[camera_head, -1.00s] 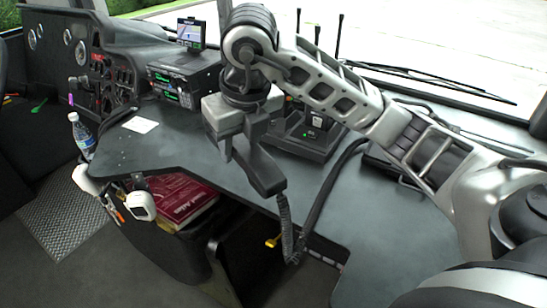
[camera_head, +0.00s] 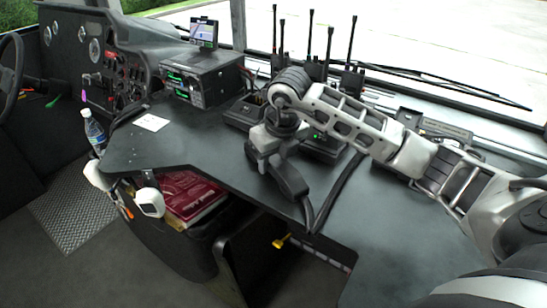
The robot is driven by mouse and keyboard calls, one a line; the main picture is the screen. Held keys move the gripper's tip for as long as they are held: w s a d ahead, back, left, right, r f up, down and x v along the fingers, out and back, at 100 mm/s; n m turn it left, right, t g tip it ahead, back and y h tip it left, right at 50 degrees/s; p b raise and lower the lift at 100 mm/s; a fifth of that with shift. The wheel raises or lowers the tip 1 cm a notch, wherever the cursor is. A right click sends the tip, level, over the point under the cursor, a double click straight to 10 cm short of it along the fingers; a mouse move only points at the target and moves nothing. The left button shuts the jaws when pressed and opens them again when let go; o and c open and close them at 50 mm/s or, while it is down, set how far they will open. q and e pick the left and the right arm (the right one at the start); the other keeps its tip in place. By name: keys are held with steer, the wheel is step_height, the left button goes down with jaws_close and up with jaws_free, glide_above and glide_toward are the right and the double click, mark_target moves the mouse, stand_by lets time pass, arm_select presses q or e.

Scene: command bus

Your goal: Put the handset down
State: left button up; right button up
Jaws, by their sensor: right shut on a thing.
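The black handset (camera_head: 291,180) is in my right gripper (camera_head: 271,158), over the dark desk (camera_head: 225,156). The right gripper is shut on the handset's upper end, and the lower end points toward the desk's front edge. I cannot tell whether the handset touches the desk. Its black cord (camera_head: 308,212) runs from the lower end toward the desk's front edge. A black radio unit (camera_head: 321,150) with a small green light stands just behind and right of the gripper, partly hidden by my arm. My left gripper is not in view.
A radio box (camera_head: 196,80) with a small screen (camera_head: 204,32) above it stands at the back left. A white card (camera_head: 151,122) lies on the desk, and a water bottle (camera_head: 94,132) stands at its left edge. Several upright antennas are behind my arm. The desk's front right is clear.

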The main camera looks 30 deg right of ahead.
mark_target(281, 165)
steer(key=o, duration=1.1)
steer(key=v, duration=1.2)
steer(key=shift+r+p, duration=0.15)
steer(key=shift+p, duration=0.15)
